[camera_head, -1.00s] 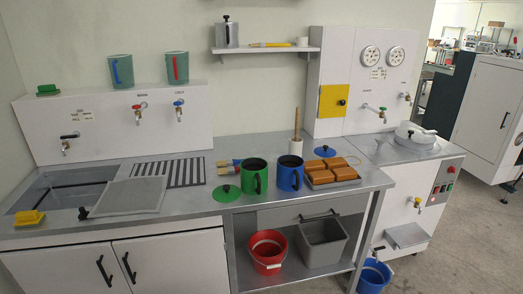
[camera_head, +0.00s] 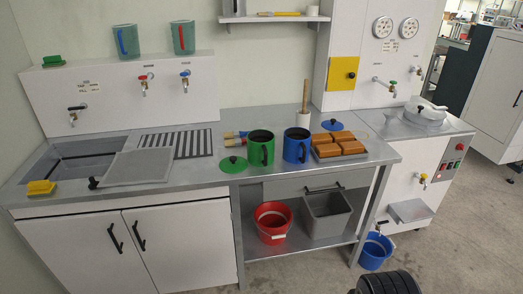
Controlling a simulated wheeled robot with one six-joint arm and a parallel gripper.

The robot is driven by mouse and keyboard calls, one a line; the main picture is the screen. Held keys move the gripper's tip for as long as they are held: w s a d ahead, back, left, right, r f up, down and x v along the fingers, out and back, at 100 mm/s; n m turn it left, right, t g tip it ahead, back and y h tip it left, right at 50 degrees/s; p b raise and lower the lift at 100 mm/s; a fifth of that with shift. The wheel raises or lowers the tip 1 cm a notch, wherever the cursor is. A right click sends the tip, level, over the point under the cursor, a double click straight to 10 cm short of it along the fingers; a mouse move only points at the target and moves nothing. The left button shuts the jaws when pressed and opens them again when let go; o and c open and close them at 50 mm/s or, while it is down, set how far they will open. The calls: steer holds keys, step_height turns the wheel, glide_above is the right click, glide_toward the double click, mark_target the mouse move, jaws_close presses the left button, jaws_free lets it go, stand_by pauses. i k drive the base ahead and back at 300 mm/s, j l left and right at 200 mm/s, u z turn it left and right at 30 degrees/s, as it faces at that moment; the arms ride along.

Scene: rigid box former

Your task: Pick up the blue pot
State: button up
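The blue pot (camera_head: 297,147) stands upright on the grey worktop, right of the middle of the head view. It is open at the top, with a dark inside and a dark blue handle on its front. A green pot (camera_head: 257,150) of like shape stands close to its left. A tray (camera_head: 340,157) of orange-brown blocks is close to its right. A blue lid (camera_head: 325,152) lies flat behind the tray's near blocks, to the pot's right. My gripper cannot be made out in this view, and nothing touches the blue pot from above.
A green lid (camera_head: 233,164) lies left of the green pot. A white holder with a wooden handle (camera_head: 305,122) stands behind the blue pot. Brushes (camera_head: 236,134) lie behind the green pot. A red bucket (camera_head: 272,222) and grey bin (camera_head: 325,215) sit on the shelf below.

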mark_target(296, 141)
steer(key=i+l, duration=0.3)
steer(key=i, duration=0.25)
steer(key=i+l, duration=0.35)
steer(key=i, duration=0.15)
steer(key=i+l, duration=0.3)
steer(key=i, duration=0.25)
